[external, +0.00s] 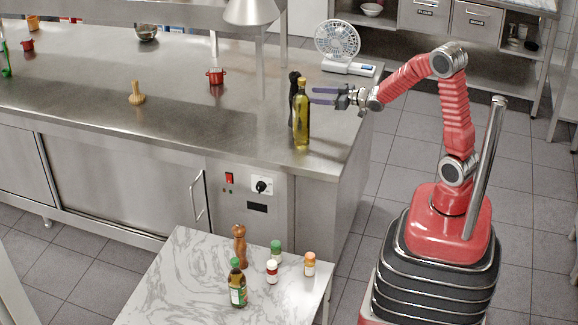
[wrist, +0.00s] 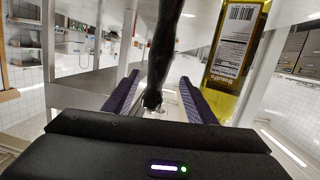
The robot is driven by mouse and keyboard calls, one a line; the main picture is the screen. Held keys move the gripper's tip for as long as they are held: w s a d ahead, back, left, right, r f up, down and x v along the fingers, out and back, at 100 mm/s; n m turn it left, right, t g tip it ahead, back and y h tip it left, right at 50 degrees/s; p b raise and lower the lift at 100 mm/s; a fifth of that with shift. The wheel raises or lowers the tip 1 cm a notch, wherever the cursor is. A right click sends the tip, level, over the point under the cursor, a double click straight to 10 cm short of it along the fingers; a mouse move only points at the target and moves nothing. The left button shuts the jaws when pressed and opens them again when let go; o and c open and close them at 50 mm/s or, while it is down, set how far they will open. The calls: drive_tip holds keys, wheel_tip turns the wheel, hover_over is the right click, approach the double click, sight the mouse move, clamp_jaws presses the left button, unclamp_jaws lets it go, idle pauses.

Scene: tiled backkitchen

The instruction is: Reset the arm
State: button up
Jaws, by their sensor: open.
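My gripper (external: 313,95) is open at the end of the red arm, over the right end of the steel counter. Its two purple fingers point left, close to an oil bottle (external: 302,120) and a dark slim object (external: 293,92) standing together. In the wrist view the gripper's fingers (wrist: 160,80) are spread apart. The dark object (wrist: 166,40) shows in the gap between them, but I cannot tell whether it is between or beyond the tips. The oil bottle, yellow with a white label (wrist: 232,45), is outside the right finger. Nothing is held.
A red pot (external: 215,76) and a wooden pestle-like item (external: 136,93) stand farther left. A marble table (external: 190,285) in front carries a pepper mill and several bottles. Floor is clear behind the counter's right end.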

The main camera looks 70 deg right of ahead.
drive_tip(key=s+a+g, duration=0.3)
drive_tip(key=s+a, duration=0.4)
drive_tip(key=s, duration=0.3)
drive_tip(key=s+a+r+g+y, duration=0.1)
drive_tip(key=s+a+g, duration=0.2)
drive_tip(key=s+a, duration=0.4)
drive_tip(key=s+a+g, duration=0.4)
drive_tip(key=s+a, duration=0.2)
drive_tip(key=s, duration=0.9)
drive_tip(key=shift+a+r+n+y, duration=0.25)
drive_tip(key=shift+a+n+y, duration=0.05)
drive_tip(key=shift+a, duration=0.1)
